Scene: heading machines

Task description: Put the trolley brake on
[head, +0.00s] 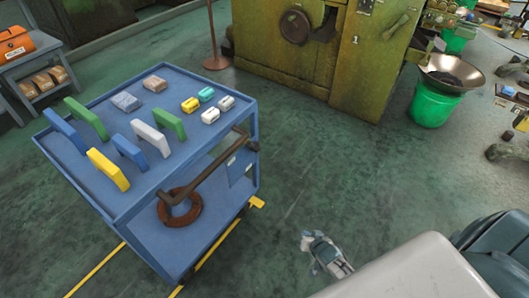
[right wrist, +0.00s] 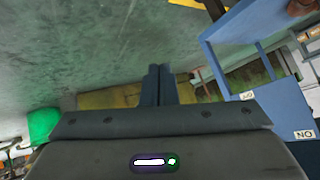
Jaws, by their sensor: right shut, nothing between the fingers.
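A blue trolley (head: 130,222) stands at the left in the head view. A yellow tab (head: 257,202), possibly the brake pedal, sticks out low at its right corner. I cannot tell its brake setting. My right gripper (head: 309,239) is shut and empty, over the floor to the right of the trolley and apart from it. In the right wrist view its closed fingers (right wrist: 159,72) point away from the camera. There, blue trolley parts (right wrist: 237,38) show at the right, with small white label plates (right wrist: 304,134). My left gripper is out of view.
Coloured blocks (head: 108,168) and small boxes (head: 190,104) lie on the trolley top. A green machine (head: 300,60) stands behind, with a green bucket (head: 432,104) at the right. The floor between is clear.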

